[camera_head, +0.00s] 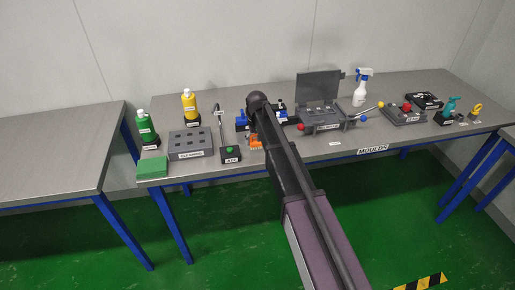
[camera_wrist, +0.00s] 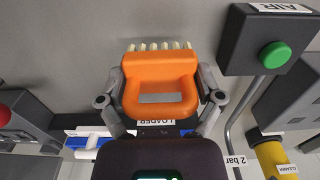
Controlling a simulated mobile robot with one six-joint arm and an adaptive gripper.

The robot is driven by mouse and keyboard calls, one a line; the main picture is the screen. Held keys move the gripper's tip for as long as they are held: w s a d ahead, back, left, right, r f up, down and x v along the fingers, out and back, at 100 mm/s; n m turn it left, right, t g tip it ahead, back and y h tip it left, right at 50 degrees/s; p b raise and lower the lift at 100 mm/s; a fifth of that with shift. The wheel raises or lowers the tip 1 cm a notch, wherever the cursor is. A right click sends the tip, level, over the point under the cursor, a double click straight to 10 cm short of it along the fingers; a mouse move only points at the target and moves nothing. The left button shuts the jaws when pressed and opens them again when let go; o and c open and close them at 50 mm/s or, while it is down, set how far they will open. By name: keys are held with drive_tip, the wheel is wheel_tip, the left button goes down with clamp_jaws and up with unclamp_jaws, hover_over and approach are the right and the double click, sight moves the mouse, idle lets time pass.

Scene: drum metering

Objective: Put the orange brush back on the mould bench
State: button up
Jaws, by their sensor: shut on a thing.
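The orange brush (camera_wrist: 160,72) is between the fingers of my gripper (camera_wrist: 161,88) in the wrist view. My gripper is shut on its orange body, one finger on each side, and its pale bristles point away from the palm. In the head view a small part of the brush (camera_head: 254,139) shows left of my arm, by the air box. My arm hides most of it and my gripper there. The mould bench (camera_head: 228,100) is the grey table with the MOULDS label. I cannot tell whether the brush touches the bench top.
The air box with a green button (camera_wrist: 274,55) stands close to the brush. A grey cleaning block (camera_head: 190,143), a green bottle (camera_head: 146,128) and a yellow bottle (camera_head: 189,105) are to the left. An open mould (camera_head: 320,115) and a spray bottle (camera_head: 362,88) are to the right.

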sight(257, 147)
drive_tip(key=shift+s+f+b, duration=0.1)
drive_tip(key=shift+f+b, duration=1.25)
drive_tip(key=shift+f, duration=0.3)
drive_tip(key=shift+f, duration=0.15)
drive_tip(key=o, duration=0.7)
drive_tip(key=shift+o, duration=0.2)
wheel_tip(257, 147, up, 12)
drive_tip(key=p, duration=1.2)
drive_tip(key=shift+r, duration=0.2)
drive_tip(key=shift+d, duration=0.1)
drive_tip(key=s+d+m, duration=0.3)
drive_tip(key=s+d, duration=2)
drive_tip(key=s, duration=0.3)
